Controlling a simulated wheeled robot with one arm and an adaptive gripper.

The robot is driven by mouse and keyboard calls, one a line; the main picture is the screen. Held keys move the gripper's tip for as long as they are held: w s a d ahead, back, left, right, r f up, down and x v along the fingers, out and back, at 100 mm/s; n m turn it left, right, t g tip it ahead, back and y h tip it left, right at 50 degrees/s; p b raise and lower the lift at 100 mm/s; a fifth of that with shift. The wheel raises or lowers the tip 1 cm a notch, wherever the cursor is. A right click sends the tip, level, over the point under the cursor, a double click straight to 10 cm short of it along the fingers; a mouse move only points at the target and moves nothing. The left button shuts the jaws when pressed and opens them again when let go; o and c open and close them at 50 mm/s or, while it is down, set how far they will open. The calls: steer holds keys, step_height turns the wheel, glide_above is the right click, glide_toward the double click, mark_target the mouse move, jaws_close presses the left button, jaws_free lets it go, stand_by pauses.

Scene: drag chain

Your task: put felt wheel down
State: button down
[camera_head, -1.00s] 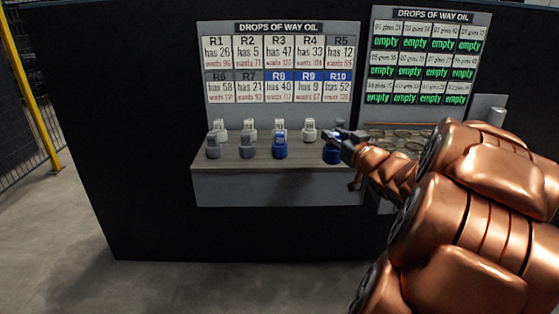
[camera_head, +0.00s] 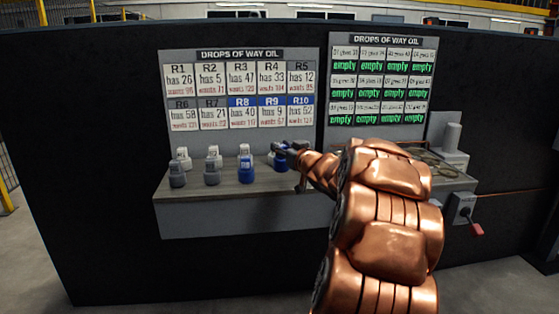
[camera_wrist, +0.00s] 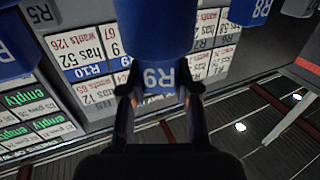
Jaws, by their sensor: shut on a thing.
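My gripper (camera_wrist: 160,97) is shut on a blue bottle-shaped thing (camera_wrist: 168,32) marked R9, seen large in the wrist view between the two dark fingers. In the head view my gripper (camera_head: 293,148) is at the right part of the shelf, and the blue thing (camera_head: 281,161) shows just below it, in line with the front row. I cannot tell whether its base touches the shelf. I see nothing that I can make out as a felt wheel.
My arm hides the right end. Boards (camera_head: 240,90) and (camera_head: 383,85) stand behind. A round tray (camera_head: 432,165) is at right.

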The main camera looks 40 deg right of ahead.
mark_target(280, 157)
steer(key=shift+x, duration=1.1)
step_height(280, 157, down, 4)
steer(key=shift+s+r+b, duration=0.1)
steer(key=shift+b, duration=0.95)
steer(key=c, duration=0.8)
jaws_free()
steer(key=shift+c, duration=0.2)
